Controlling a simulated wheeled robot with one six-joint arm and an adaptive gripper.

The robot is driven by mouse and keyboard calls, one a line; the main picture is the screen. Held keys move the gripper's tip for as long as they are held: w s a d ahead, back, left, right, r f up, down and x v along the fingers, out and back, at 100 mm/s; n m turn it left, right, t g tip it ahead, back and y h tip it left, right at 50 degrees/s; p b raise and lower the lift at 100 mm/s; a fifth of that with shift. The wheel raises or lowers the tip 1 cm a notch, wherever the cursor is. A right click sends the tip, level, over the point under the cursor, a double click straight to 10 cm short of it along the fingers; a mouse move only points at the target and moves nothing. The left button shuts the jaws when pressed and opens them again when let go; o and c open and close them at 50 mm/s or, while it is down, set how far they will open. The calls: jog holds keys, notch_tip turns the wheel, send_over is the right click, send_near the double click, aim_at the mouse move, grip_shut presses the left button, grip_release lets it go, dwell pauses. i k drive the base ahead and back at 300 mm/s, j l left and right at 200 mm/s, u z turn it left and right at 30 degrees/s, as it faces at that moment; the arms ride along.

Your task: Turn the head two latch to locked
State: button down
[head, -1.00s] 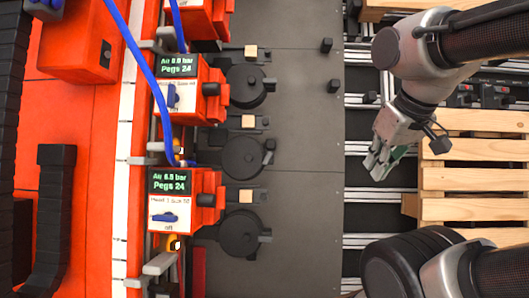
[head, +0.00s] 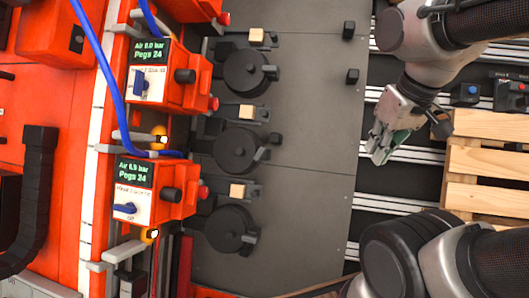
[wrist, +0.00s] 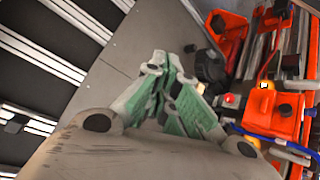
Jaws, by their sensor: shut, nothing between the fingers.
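Two orange head boxes with dark screens reading "Pegs 24" stand at left in the head view, an upper box (head: 165,75) and a lower box (head: 155,190). The upper box has a blue knob (head: 141,85) turned roughly upright. The lower box has a blue knob (head: 125,208) lying roughly level. Their small labels are too blurred to tell surely which is head two. My gripper (head: 379,150) is well right of both boxes, above the rails beyond the grey plate. Its green-padded fingers (wrist: 168,75) look closed and empty in the wrist view.
Black round clamps (head: 236,150) with small wooden blocks (head: 238,191) line the grey plate (head: 300,150). A blue hose (head: 110,80) hangs across the boxes. A wooden pallet (head: 485,160) is at right.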

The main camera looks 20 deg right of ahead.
aim_at(260, 153)
jog(key=k+l+u, duration=0.1)
jog(key=l+u, duration=0.2)
jog(key=k+l+u, duration=0.15)
jog(key=l+u, duration=0.15)
jog(key=k+l+u, duration=0.25)
jog(key=i, duration=0.1)
